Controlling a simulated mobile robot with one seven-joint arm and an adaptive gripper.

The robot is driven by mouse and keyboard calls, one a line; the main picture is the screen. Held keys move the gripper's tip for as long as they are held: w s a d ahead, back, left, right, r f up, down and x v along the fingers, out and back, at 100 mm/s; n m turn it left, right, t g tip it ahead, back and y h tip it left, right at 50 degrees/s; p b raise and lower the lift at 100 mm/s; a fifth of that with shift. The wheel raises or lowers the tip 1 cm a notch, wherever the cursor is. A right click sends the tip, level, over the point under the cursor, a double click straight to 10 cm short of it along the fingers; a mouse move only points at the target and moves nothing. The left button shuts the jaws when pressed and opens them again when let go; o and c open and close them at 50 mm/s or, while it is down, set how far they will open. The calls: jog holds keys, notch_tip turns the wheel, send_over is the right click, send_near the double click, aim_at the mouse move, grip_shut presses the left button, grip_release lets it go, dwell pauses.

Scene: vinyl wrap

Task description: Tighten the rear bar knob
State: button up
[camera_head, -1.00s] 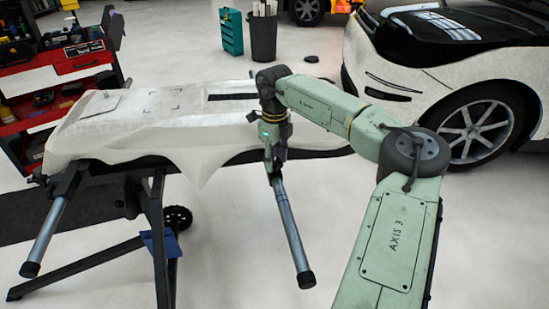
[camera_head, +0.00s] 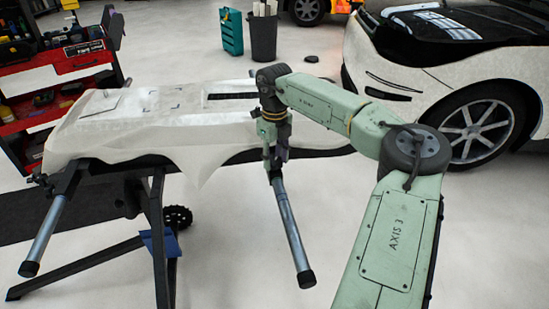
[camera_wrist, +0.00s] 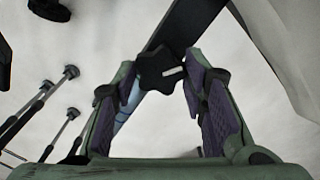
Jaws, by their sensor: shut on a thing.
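A black star-shaped knob (camera_wrist: 160,70) shows in the wrist view between the purple pads of my gripper (camera_wrist: 162,78). It sits beside a flat black bar (camera_wrist: 185,28), with a blue-grey tube behind. My gripper is shut on the knob. In the head view my gripper (camera_head: 275,160) points down at the upper end of the right-hand bar (camera_head: 290,230) of the stand; the knob is hidden there by the gripper. The left-hand bar (camera_head: 46,232) sticks out at the near left.
A white-wrapped panel (camera_head: 120,135) lies on the black stand (camera_head: 160,235), its wrap hanging close beside my gripper. A red tool cart (camera_head: 60,75) stands at the left. A car (camera_head: 450,70) is at the right. The floor in front of the bars is clear.

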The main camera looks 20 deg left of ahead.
aim_at(275, 161)
jog(key=m+b, duration=0.1)
jog(key=m, duration=0.6)
jog(key=m+b, duration=0.1)
jog(key=m, duration=0.2)
jog(key=shift+m, duration=2.3)
jog(key=o, duration=1.2)
jog(key=shift+r, duration=0.1)
notch_tip(275, 161, up, 12)
jog(key=shift+f, duration=0.1)
